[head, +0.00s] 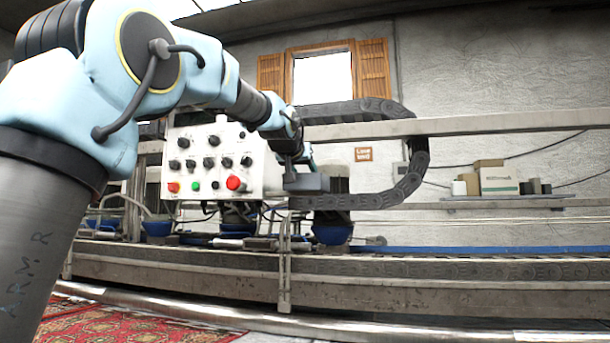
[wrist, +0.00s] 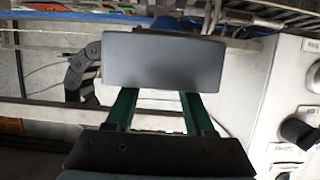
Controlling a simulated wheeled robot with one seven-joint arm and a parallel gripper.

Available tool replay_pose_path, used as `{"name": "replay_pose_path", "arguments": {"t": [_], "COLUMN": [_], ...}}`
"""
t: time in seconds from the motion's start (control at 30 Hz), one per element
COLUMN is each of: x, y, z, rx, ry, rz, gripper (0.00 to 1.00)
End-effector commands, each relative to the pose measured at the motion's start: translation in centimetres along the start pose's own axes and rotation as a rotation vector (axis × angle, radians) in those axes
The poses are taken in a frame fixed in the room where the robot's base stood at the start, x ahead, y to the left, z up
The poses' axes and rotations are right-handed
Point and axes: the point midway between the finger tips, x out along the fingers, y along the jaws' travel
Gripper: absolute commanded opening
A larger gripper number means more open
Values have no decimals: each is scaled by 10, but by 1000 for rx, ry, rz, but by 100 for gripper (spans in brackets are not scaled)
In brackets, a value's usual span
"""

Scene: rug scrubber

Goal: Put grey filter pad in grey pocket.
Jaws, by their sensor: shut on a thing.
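The grey filter pad (wrist: 163,60) is a flat, plain grey block, held across the fingertips of my gripper (wrist: 159,92). The gripper is shut on it, with two green fingers running up to its near edge in the wrist view. In the head view the pad (head: 308,182) hangs in the air beside the right edge of the white control box, below my gripper (head: 294,162). I cannot make out the grey pocket in either view.
The white control box (head: 213,150) with black knobs and a red button is close to the pad. A dark cable chain (head: 408,178) curves on the right. A long metal rail (head: 510,122) runs behind. Frame and rollers lie below, with a red rug (head: 130,322) in front.

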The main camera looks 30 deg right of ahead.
Motion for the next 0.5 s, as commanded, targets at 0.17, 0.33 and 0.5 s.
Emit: {"name": "replay_pose_path", "arguments": {"t": [0.17,0.33,0.5], "x": [1,1,0], "y": [0,0,0], "z": [2,2,-1], "rx": [0,0,0], "ry": [0,-1,0], "rz": [0,0,0], "gripper": [62,66,66]}}
